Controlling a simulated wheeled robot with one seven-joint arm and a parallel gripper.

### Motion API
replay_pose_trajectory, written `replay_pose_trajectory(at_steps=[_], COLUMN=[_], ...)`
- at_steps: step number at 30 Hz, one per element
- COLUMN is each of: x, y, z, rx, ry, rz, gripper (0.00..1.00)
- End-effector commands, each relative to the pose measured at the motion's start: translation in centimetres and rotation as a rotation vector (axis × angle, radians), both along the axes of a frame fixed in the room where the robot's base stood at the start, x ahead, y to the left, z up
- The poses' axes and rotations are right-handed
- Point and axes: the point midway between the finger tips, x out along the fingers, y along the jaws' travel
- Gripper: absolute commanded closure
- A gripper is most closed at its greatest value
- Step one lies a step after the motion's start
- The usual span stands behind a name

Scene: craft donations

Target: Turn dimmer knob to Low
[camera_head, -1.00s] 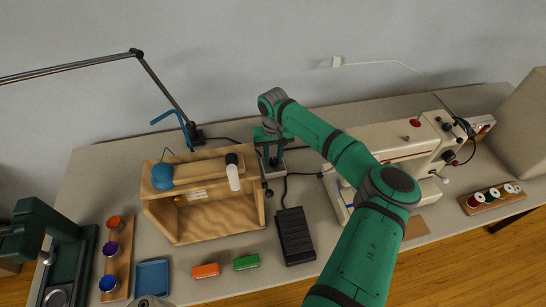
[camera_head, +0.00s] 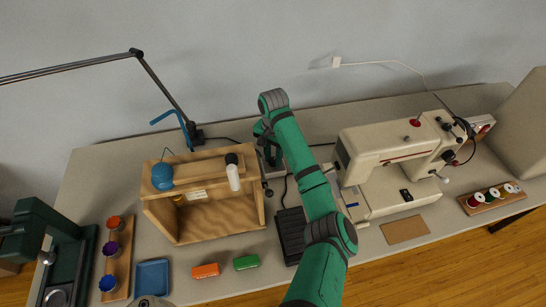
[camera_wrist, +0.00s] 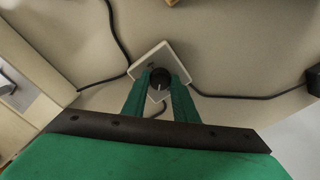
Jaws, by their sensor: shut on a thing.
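The dimmer is a pale square box with a round black knob (camera_wrist: 159,79) on top. In the wrist view the box (camera_wrist: 160,52) lies at the middle, with a small light mark on the knob pointing roughly toward my palm. My gripper (camera_wrist: 160,86) has its two green fingers on either side of the knob, shut on it. In the head view my gripper (camera_head: 268,150) is over the dimmer box (camera_head: 274,172), between the wooden shelf and the sewing machine. My wrist hides the knob there. Any Low label is too small to read.
The wooden shelf (camera_head: 213,219), with a blue round item and a white bottle on top, is close on the left. A black foot pedal (camera_head: 290,234) lies in front, partly under my arm. The sewing machine (camera_head: 384,143) stands right. Dark cables (camera_wrist: 248,96) run from the dimmer.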

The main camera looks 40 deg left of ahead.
Motion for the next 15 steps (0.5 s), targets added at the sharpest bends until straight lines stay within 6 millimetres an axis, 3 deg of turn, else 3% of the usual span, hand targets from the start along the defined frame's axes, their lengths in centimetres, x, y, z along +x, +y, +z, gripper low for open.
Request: replay_pose_trajectory(at_steps=[15], x=[0.11], y=[-0.13], z=[0.03], rx=[-0.003], ry=[-0.003], rz=[-0.479], gripper=[0.96])
